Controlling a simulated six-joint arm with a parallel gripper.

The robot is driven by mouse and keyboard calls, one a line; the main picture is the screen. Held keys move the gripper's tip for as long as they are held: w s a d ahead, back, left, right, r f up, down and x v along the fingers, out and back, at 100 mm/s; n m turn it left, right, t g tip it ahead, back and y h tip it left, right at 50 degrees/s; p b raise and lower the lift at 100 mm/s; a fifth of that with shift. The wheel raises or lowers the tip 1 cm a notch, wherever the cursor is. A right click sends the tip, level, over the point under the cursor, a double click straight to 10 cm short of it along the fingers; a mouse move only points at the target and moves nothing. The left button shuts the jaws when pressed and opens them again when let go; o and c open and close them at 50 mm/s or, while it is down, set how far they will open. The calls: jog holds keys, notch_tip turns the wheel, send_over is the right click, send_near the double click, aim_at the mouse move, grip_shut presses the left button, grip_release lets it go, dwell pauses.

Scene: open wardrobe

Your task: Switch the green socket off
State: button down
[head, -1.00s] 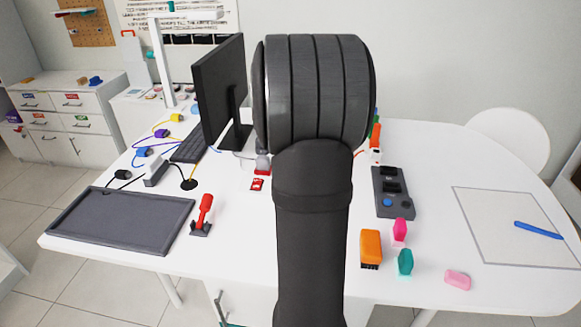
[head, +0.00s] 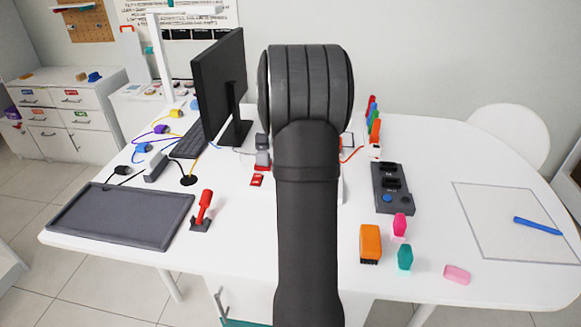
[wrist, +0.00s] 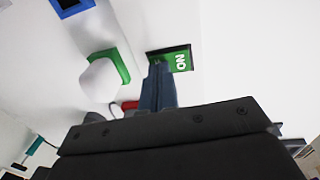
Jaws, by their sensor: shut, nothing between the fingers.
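In the wrist view, a green rocker switch (wrist: 181,58) in a dark frame shows the word ON, turned sideways in the picture. My gripper (wrist: 158,68) is shut and empty, and its fingertips overlap the left part of the switch. I cannot tell whether they touch it. Left of the switch is a green socket (wrist: 122,64) with a white rounded plug (wrist: 101,80) in front of it. In the head view my arm hides the gripper, the switch and the green socket.
A blue-framed socket (wrist: 72,5) is at the wrist view's top left. In the head view, a monitor (head: 218,85) stands left of my arm. A dark control box (head: 393,188) and an orange brush (head: 370,243) lie to the right. The table's front middle is mostly clear.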

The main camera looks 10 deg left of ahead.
jog(key=shift+f, duration=0.2)
dwell(0.3)
jog(key=shift+s+r, duration=0.15)
jog(key=shift+s, duration=0.6)
notch_tip(320, 180, up, 14)
jog(key=s, duration=0.1)
jog(key=shift+s, duration=0.3)
